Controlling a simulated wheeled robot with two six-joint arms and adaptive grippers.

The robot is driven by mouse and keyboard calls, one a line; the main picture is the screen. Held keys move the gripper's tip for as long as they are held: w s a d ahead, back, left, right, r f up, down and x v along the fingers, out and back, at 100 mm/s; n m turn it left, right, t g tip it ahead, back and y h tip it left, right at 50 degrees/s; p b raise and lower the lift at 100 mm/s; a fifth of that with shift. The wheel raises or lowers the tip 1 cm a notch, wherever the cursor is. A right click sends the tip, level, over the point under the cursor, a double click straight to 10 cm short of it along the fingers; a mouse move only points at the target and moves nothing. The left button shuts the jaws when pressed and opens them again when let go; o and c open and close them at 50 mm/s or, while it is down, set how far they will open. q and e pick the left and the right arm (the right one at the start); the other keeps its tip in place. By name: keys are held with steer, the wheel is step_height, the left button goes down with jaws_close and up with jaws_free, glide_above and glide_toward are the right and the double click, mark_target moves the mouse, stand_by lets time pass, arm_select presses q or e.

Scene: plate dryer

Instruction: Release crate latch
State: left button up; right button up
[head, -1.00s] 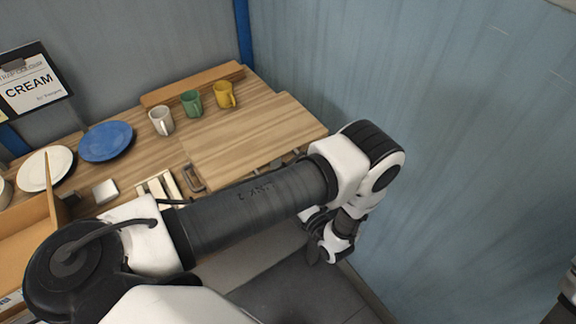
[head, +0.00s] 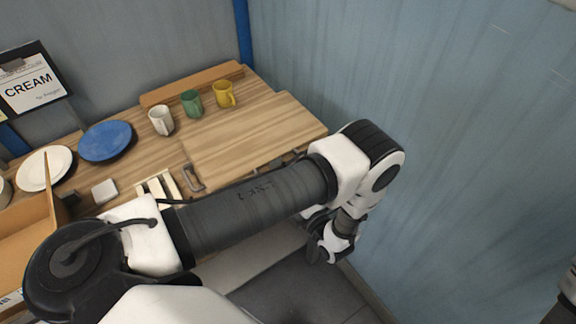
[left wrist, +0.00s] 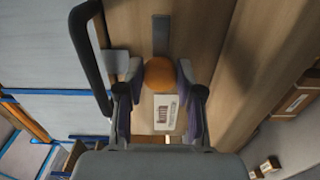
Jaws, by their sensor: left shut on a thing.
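My left gripper (left wrist: 160,72) has its two fingers on either side of an orange round knob (left wrist: 158,74) and is shut on it. The knob lies in front of a wooden face with a dark vertical strip (left wrist: 161,35) above it. A white label with dark print (left wrist: 166,112) is below the knob, between the fingers. In the head view my left gripper (head: 328,243) hangs low beside the table's front right corner; the knob is hidden there. I cannot make out which part is the crate latch. My right gripper is not in view.
The wooden table (head: 250,135) holds a white mug (head: 160,121), a green mug (head: 191,104), a yellow mug (head: 223,95), a blue plate (head: 106,141) and a white plate (head: 44,168). A blue-grey wall (head: 420,100) stands close at the right. A dark curved bar (left wrist: 88,60) is left of the gripper.

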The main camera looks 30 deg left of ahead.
arm_select(q)
steer(key=shift+s+a, duration=0.1)
steer(key=o, duration=1.2)
steer(key=shift+c, duration=0.2)
steer(key=shift+a, duration=0.25)
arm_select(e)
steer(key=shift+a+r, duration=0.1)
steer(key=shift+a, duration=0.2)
arm_select(q)
steer(key=shift+d, duration=0.2)
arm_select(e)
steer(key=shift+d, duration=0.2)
